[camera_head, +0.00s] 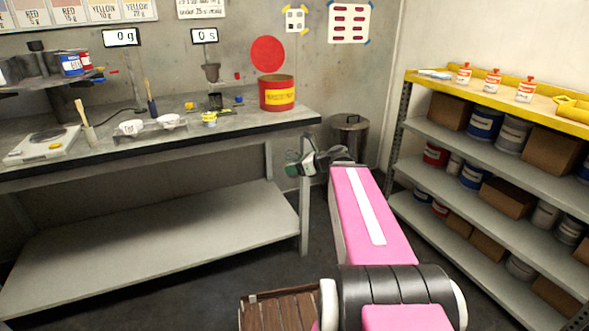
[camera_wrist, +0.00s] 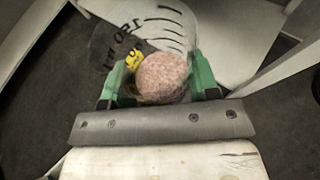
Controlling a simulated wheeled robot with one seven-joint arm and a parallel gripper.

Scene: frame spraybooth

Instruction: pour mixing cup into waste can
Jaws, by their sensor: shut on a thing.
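My gripper (camera_wrist: 163,85) is shut on a clear mixing cup (camera_wrist: 158,28) with black scale lines and "150 ml" on its wall. The cup is between the green fingers in the wrist view. A speckled pinkish round patch (camera_wrist: 162,76) shows between the fingers; I cannot tell if it is the cup's contents. In the head view my gripper (camera_head: 304,164) is in front of the bench's right end, below the top. A red waste can (camera_head: 277,106) with a yellow label stands on the bench's right end, up and left of my gripper and apart from it.
The grey bench (camera_head: 200,135) holds a scale (camera_head: 42,146), brushes and small white cups. A lidded grey bin (camera_head: 350,136) stands on the floor behind my arm. A yellow-topped shelf rack (camera_head: 490,98) with cans and boxes is at the right. Dark floor lies between bench and rack.

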